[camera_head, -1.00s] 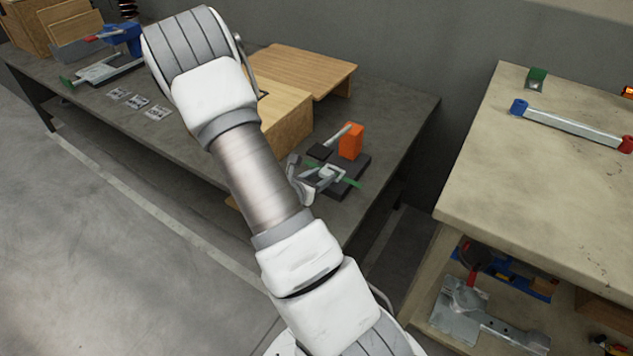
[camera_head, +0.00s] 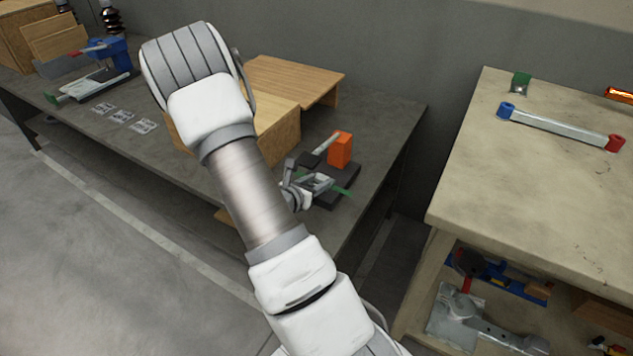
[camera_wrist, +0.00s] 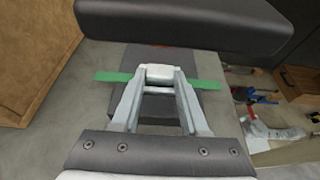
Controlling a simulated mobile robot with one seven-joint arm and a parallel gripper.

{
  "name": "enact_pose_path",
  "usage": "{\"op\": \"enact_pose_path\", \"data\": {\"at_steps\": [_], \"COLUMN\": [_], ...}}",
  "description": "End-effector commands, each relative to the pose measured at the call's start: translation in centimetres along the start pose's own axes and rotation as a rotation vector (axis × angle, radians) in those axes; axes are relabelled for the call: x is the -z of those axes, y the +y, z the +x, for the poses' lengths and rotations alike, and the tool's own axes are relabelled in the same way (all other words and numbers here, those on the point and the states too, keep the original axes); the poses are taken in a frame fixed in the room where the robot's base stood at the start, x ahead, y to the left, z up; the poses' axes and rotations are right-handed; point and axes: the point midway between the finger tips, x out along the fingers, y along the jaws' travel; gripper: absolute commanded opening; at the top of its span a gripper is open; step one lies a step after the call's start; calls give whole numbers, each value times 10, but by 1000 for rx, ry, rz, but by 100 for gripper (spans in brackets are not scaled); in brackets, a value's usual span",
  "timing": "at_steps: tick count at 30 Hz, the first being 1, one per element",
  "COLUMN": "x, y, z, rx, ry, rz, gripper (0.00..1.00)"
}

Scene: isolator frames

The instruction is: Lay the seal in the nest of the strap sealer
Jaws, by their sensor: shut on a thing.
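The strap sealer has a dark base (camera_head: 338,200), an orange block (camera_head: 341,149) and a pale lever (camera_head: 327,143) with a dark end piece (camera_head: 309,159). A green strap (camera_head: 342,192) crosses the base; it also shows in the wrist view (camera_wrist: 112,76). My gripper (camera_wrist: 161,74) is shut on the small pale metal seal (camera_wrist: 159,71), over the dark base and in line with the strap. The strap shows on both sides of the seal. The nest is hidden, and I cannot tell whether the seal touches it. In the head view my gripper (camera_head: 322,183) is partly hidden by my arm.
A wide dark bar (camera_wrist: 185,22), apparently the lever's end, spans the top of the wrist view close above my fingers. A wooden box (camera_head: 279,133) stands beside the sealer. Several flat pieces (camera_head: 124,116) lie further left. A second bench (camera_head: 525,190) is at right.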

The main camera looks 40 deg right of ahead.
Motion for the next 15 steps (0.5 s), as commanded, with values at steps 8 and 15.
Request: {"op": "enact_pose_path", "data": {"at_steps": [8,15], "x": [0,-2], "y": [0,1], "z": [-1,-28], "rx": [0,-4], "ry": [0,2], "rz": [0,-2], "gripper": [79,79]}}
